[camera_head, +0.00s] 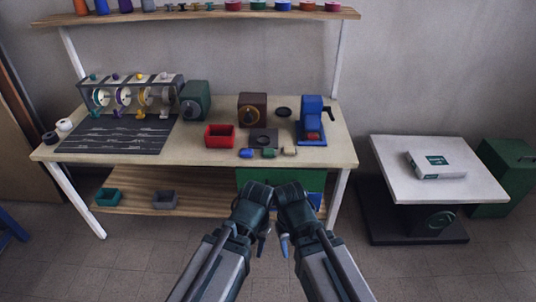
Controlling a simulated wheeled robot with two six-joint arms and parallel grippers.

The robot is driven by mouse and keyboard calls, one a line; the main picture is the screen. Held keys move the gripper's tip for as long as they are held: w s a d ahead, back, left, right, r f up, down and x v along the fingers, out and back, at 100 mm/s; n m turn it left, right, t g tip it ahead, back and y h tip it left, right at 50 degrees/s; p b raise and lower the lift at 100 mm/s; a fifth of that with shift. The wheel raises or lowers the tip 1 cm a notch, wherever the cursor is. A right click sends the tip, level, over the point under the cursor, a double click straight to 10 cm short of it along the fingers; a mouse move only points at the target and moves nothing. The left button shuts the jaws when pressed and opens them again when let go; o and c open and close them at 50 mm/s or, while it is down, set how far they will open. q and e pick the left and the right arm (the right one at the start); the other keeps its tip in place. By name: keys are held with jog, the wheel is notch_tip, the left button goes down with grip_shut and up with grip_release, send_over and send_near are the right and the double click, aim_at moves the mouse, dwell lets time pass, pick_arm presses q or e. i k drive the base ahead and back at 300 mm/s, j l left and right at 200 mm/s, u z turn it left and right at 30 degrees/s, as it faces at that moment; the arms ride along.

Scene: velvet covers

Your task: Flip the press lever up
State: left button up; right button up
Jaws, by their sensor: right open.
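The blue press (312,117) stands at the right end of the wooden workbench. A dark lever (328,113) sticks out from its right side; its exact angle is too small to tell. A small red piece (313,136) sits low in the press. My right gripper (284,244) is in front of the bench, below its top and well away from the press; it is open and empty. My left gripper (262,245) is beside it, also away from the press. Its fingers are too small to read.
The workbench (205,148) holds a red bin (220,135), a brown machine (252,108), a green machine (195,100), a spool rack (137,95) and several small blocks before the press. A white-topped table (390,185) with a box (436,165) stands right, across a floor gap.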

aim_at(327, 108)
jog(key=i+l, duration=0.1)
jog(key=l, duration=0.3)
jog(key=i+l, duration=0.15)
jog(key=l, duration=0.25)
jog(key=i+l, duration=0.1)
jog(key=l, duration=0.3)
